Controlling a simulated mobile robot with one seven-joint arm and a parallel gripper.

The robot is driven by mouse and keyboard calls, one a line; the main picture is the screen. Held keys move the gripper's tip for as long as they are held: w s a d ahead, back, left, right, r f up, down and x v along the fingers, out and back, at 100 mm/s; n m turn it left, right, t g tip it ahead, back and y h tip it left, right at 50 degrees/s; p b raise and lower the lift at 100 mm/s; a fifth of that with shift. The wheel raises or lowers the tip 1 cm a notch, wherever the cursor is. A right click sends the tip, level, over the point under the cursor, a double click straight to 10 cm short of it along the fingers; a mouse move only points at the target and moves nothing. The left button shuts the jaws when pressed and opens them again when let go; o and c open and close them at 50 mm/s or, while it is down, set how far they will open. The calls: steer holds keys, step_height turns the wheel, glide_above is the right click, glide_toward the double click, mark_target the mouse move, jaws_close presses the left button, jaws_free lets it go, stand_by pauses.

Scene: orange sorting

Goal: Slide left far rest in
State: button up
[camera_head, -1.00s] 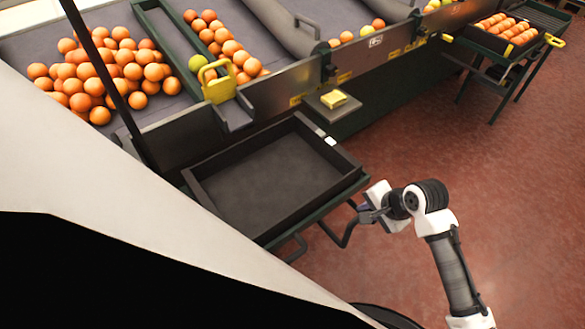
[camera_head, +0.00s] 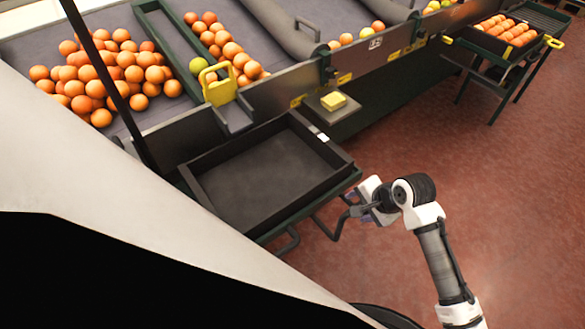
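The rest is a dark green metal frame (camera_head: 309,209) below the conveyor's side, with bent bar handles (camera_head: 334,229) on its near side. An empty black tray (camera_head: 345,168) lies on it. My gripper (camera_head: 359,205) is at the near right corner of the rest, at the end of the right-hand bent handle. It appears to touch the handle. The fingers are small and partly hidden by my white wrist, so I cannot tell whether they are closed on the bar.
Oranges lie on the grey conveyor behind, with a yellow gate (camera_head: 218,86) above a short chute (camera_head: 236,118). A yellow block (camera_head: 333,101) sits on a small shelf. Another rest with a filled crate (camera_head: 502,42) stands at far right. The red floor (camera_head: 440,130) is clear.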

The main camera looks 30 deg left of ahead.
steer(key=shift+r+p, duration=2.95)
steer(key=shift+r, duration=0.6)
